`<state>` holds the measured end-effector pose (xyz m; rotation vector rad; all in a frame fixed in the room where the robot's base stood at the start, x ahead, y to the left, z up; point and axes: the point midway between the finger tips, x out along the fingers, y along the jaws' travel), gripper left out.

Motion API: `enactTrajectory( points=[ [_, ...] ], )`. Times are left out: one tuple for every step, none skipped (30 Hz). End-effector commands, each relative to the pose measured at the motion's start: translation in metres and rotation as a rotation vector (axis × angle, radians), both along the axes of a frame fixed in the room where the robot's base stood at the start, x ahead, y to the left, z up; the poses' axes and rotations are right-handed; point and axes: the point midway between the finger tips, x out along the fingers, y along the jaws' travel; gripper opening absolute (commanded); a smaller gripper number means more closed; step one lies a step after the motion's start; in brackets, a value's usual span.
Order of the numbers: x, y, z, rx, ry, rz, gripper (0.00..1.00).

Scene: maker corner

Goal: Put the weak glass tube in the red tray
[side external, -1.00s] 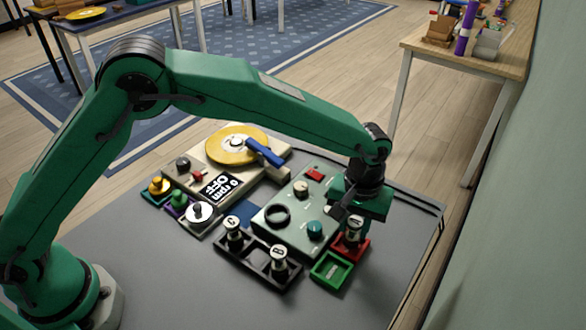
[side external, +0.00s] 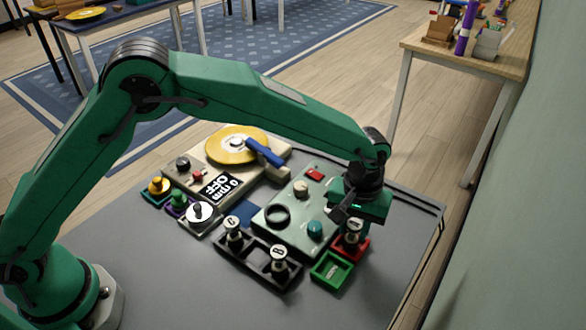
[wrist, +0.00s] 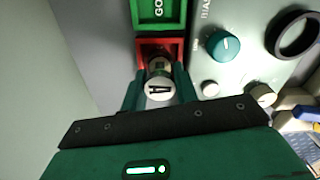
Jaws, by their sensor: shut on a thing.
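My gripper (side external: 352,236) is shut on a glass tube (side external: 352,238) with a dark base and a white marked top. The tube is upright at the red tray (side external: 364,248). In the wrist view the tube (wrist: 159,88) stands between the two fingers (wrist: 158,94), its lower end over or in the red tray (wrist: 146,46). I cannot tell whether it touches the tray floor. Two other tubes, marked C (side external: 233,232) and B (side external: 279,262), stand in a black rack (side external: 257,262).
A green tray (side external: 331,272) sits beside the red one. A grey-green tester box (side external: 290,225) with knobs is close to my gripper. A turntable with a yellow disc (side external: 236,146) stands farther back. The grey tabletop (side external: 375,300) is clear at the front.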

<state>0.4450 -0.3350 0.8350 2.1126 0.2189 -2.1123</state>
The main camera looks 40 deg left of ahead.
Motion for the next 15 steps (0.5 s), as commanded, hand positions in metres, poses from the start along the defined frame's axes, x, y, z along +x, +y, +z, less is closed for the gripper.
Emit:
enactTrajectory(
  points=[
    [0.0000, 0.0000, -0.0012, 0.000, 0.000, 0.000, 0.06],
    [0.0000, 0.0000, -0.0017, 0.000, 0.000, 0.000, 0.06],
    [0.0000, 0.0000, -0.0025, 0.000, 0.000, 0.000, 0.06],
    [0.0000, 0.0000, -0.0030, 0.000, 0.000, 0.000, 0.06],
    [0.0000, 0.0000, -0.0036, 0.000, 0.000, 0.000, 0.06],
    [0.0000, 0.0000, -0.0043, 0.000, 0.000, 0.000, 0.06],
    [0.0000, 0.0000, -0.0048, 0.000, 0.000, 0.000, 0.06],
    [0.0000, 0.0000, -0.0054, 0.000, 0.000, 0.000, 0.06],
    [-0.0001, 0.0000, -0.0061, 0.000, 0.000, 0.000, 0.06],
    [-0.0001, 0.0001, -0.0066, 0.000, 0.000, 0.000, 0.06],
    [-0.0001, 0.0001, -0.0071, 0.000, 0.000, 0.000, 0.06],
    [-0.0001, 0.0001, -0.0078, 0.000, 0.000, 0.000, 0.06],
    [0.0000, 0.0000, -0.0074, 0.000, 0.000, 0.000, 0.35],
    [0.0000, 0.0000, -0.0074, 0.000, 0.000, 0.000, 0.41],
    [0.0000, 0.0000, -0.0073, 0.000, 0.000, 0.000, 0.49]
  ],
)
